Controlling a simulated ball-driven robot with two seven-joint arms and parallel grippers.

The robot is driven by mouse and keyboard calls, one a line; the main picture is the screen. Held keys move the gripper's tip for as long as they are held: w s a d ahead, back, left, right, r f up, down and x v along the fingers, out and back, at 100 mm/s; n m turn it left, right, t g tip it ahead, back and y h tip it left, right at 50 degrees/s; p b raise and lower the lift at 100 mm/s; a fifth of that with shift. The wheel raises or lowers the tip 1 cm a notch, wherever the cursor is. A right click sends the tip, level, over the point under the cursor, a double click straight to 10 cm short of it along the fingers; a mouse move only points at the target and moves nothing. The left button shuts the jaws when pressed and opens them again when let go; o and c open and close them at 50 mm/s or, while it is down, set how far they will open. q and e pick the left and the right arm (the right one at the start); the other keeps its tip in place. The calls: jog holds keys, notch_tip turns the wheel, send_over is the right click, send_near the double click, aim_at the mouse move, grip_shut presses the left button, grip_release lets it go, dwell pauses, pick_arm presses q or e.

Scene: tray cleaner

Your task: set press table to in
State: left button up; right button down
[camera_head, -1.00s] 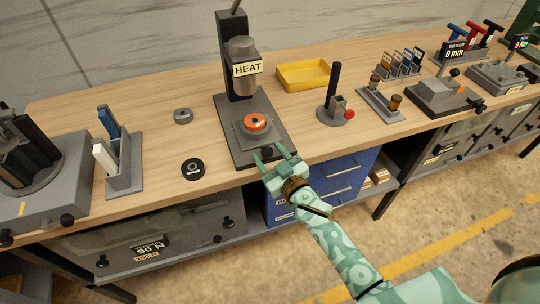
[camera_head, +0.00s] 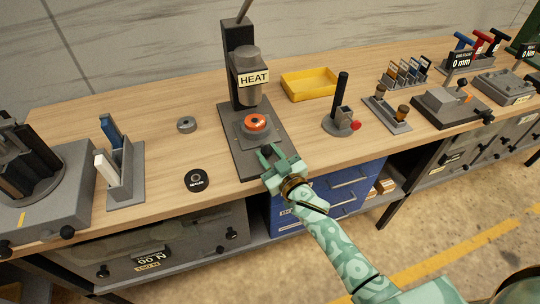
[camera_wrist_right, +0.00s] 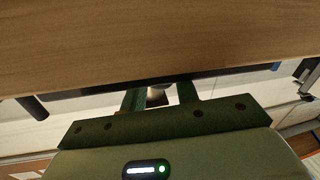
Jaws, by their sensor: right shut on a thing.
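The press (camera_head: 236,60) has a grey heat head with a "HEAT" label (camera_head: 253,78). Its grey press table (camera_head: 240,137) sits on the dark base plate (camera_head: 238,160) and carries an orange-red disc (camera_head: 255,123). The disc is forward of the head, not squarely under it. My right gripper (camera_head: 278,154) is at the front of the press table, shut on its dark knob, which the fingers mostly hide in the head view. In the right wrist view a small dark piece (camera_wrist_right: 158,96) shows between the fingers. My left gripper is not in view.
A black puck (camera_head: 196,180) and a grey ring (camera_head: 187,125) lie left of the press. A yellow tray (camera_head: 283,88) and a stand with a black lever (camera_head: 342,92) are to the right. Blue drawers (camera_head: 340,187) are below the bench edge.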

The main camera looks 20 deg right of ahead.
jog(key=c, duration=1.2)
grip_release()
jog(key=shift+s, duration=0.1)
jog(key=shift+c, duration=0.2)
jog(key=shift+o, duration=0.9)
jog(key=shift+w, duration=0.2)
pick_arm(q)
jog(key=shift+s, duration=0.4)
pick_arm(e)
jog(key=shift+s, duration=0.1)
jog(key=shift+s+d, duration=0.1)
jog(key=shift+s, duration=0.25)
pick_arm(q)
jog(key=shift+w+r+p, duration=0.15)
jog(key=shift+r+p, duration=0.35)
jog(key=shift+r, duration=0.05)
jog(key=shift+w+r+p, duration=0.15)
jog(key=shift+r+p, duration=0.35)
pick_arm(e)
jog(key=v, duration=1.5)
jog(key=shift+s, duration=0.2)
jog(key=shift+d, duration=0.1)
